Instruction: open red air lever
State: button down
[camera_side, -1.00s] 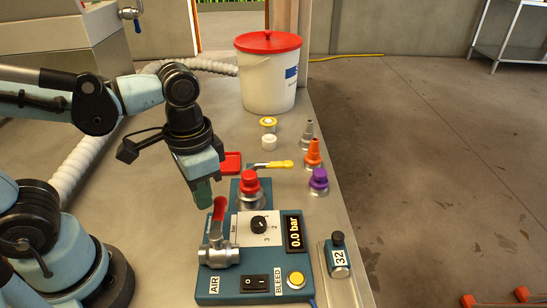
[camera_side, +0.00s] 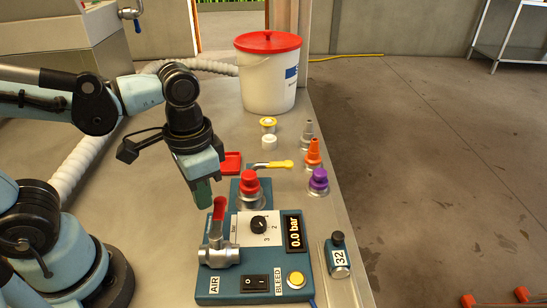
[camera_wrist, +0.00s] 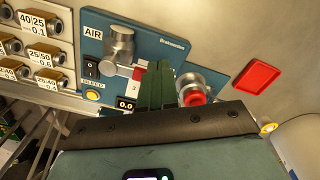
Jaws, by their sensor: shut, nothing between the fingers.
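The red air lever (camera_side: 219,211) stands on the silver valve at the left of the blue panel (camera_side: 213,287), beside the AIR label. Its red handle points away from the front of the panel in the side view. The fingers (camera_wrist: 156,84) look closed together in the wrist view. I cannot tell whether they touch the handle.
The panel display (camera_side: 294,234) reads 0.0 bar. A red knob (camera_side: 250,184) on a silver base stands close to the right of my fingers. A black dial (camera_side: 258,223), a rocker switch (camera_side: 255,283) and a yellow button (camera_side: 295,279) are on the panel. A white bucket (camera_side: 268,85) stands behind.

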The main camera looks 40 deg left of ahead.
jog(key=shift+f, duration=0.1)
jog(key=shift+f, duration=0.75)
jog(key=shift+a, duration=0.1)
jog(key=shift+f, duration=0.1)
jog(key=shift+s+a, duration=0.2)
notch_tip(320, 180, up, 10)
dwell(0.6)
jog(key=shift+w, duration=0.15)
